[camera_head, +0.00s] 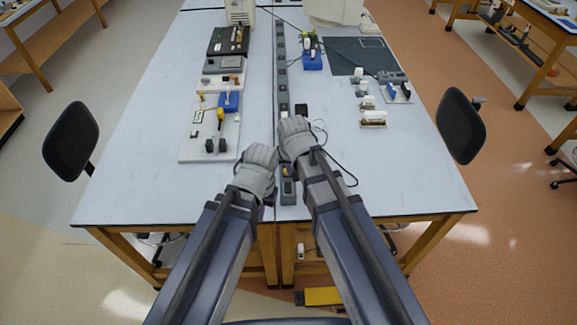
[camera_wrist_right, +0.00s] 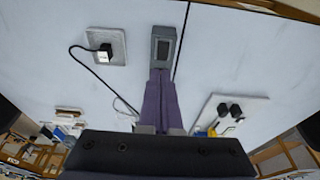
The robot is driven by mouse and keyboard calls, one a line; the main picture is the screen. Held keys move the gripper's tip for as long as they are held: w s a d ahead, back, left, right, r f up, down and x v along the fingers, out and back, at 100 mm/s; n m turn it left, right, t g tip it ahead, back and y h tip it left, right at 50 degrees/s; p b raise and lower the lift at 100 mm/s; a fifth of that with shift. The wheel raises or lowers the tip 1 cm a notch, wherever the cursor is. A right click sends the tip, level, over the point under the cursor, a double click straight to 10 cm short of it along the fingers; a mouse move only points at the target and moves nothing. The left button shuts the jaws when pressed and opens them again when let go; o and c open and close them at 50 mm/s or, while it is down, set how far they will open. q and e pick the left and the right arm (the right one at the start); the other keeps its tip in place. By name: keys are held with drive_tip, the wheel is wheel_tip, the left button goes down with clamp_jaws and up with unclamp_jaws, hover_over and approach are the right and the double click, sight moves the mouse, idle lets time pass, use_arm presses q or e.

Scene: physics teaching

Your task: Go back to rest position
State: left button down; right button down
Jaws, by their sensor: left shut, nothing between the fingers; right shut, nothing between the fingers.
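My left gripper (camera_head: 257,168) and my right gripper (camera_head: 294,136) are over the near middle of the white table (camera_head: 400,180), close side by side. In the head view their fingers are mostly hidden behind my wrists. The right wrist view shows the two purple fingers of my right gripper (camera_wrist_right: 161,78) pressed together with nothing between them. Their tips show at the lower end of a grey socket box (camera_wrist_right: 163,47); I cannot tell whether they touch it. Both grippers are shut and empty.
A dark strip of sockets (camera_head: 282,75) runs along the table's middle. A white board (camera_head: 190,150) with blue and yellow parts lies left of my grippers. Small parts (camera_head: 373,118) and a dark mat (camera_head: 350,57) lie to the right. Black chairs (camera_head: 71,138) stand at both sides. The near table corners are clear.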

drive_tip(key=shift+d+r, duration=0.1)
drive_tip(key=shift+r, duration=0.05)
drive_tip(key=shift+a, duration=0.2)
drive_tip(key=s+d+f+n+g+h+b, duration=0.1)
drive_tip(key=s+d+f+n+g+b, duration=0.1)
drive_tip(key=s+f+b, duration=1)
drive_tip(key=shift+s+d+f+n+g+b, duration=0.2)
drive_tip(key=shift+s+f+n+g+b, duration=0.35)
drive_tip(key=shift+s+n, duration=0.5)
drive_tip(key=shift+s+f, duration=0.1)
drive_tip(key=shift+s, duration=0.05)
